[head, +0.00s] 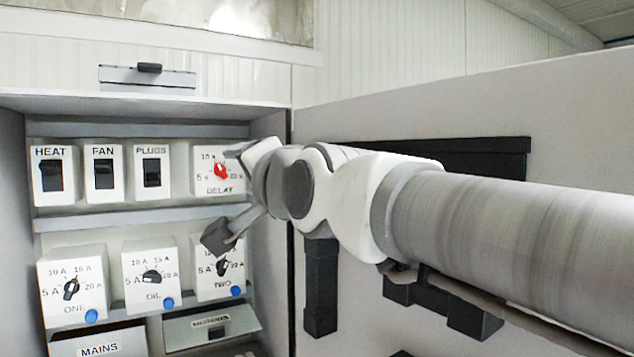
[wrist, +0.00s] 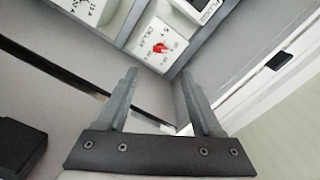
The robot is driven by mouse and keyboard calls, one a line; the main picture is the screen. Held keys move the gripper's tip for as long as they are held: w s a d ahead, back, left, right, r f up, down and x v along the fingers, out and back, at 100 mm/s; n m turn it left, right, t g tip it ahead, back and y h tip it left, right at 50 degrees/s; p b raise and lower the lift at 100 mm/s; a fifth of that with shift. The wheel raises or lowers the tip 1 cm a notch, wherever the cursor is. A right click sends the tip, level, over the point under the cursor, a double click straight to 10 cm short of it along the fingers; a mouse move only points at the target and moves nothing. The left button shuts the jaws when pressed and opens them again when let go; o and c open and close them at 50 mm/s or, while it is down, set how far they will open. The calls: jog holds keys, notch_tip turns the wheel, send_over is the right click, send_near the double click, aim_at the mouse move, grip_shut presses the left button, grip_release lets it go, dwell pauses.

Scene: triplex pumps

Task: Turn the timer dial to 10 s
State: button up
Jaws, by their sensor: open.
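The timer dial is the red knob (head: 221,170) on the white DELAY box (head: 218,190), at the right end of the upper shelf. Marks for 5 s, 10 s and 20 s show around it; the upper right mark is hidden by my gripper. The knob's exact pointing is too small to tell. In the wrist view the red knob (wrist: 160,48) lies ahead of the fingertips, between their lines. My gripper (head: 228,195) is open and empty, one finger near the box's upper right corner and one below the box. It also shows in the wrist view (wrist: 159,73).
HEAT (head: 53,175), FAN (head: 104,174) and PLUGS (head: 152,172) switches stand left of the DELAY box. Below are the ONE (head: 88,278), OIL (head: 160,260) and TWO (head: 207,285) dial boxes. The cabinet's side wall is close on the right.

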jog(key=v, duration=0.6)
jog(key=shift+s, duration=0.2)
jog(key=shift+d, duration=0.1)
